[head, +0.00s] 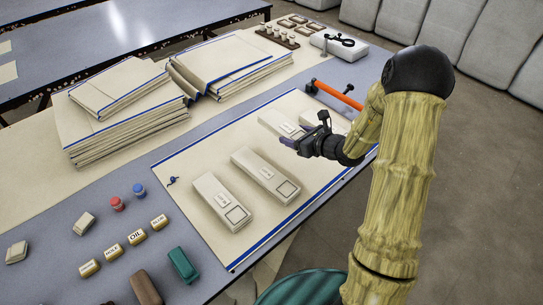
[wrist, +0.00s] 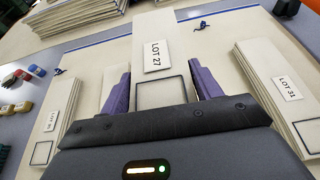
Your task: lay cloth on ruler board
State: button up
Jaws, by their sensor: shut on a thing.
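My gripper (head: 291,143) is over the far half of a large cream sheet with blue edges (head: 205,152). In the wrist view its two purple fingers (wrist: 157,88) are either side of a long pale folded bundle labelled LOT 27 (wrist: 158,56), shut on it. This bundle also shows in the head view (head: 276,122), partly behind the gripper. I cannot tell whether it is lifted. Two similar bundles lie nearer, one at the left (head: 222,200) and one in the middle (head: 262,172). A bundle labelled LOT 31 (wrist: 283,98) lies to the right. No piece is clearly marked as a ruler board.
Stacks of folded blue-edged cloth (head: 130,115) stand at the back left. Small labelled blocks (head: 136,237), a red pot (head: 117,204) and a blue pot (head: 139,190) are at the left. An orange bar (head: 337,95) lies beyond the sheet. The table's front edge is close.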

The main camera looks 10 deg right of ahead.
send_over(293, 162)
jog(key=shift+f, duration=3.15)
jog(key=shift+f+b, duration=0.35)
jog(key=shift+f, duration=1.5)
jog(key=shift+f, duration=0.1)
jog(key=shift+f, duration=0.1)
jog(key=o, duration=1)
jog(key=shift+r, duration=0.2)
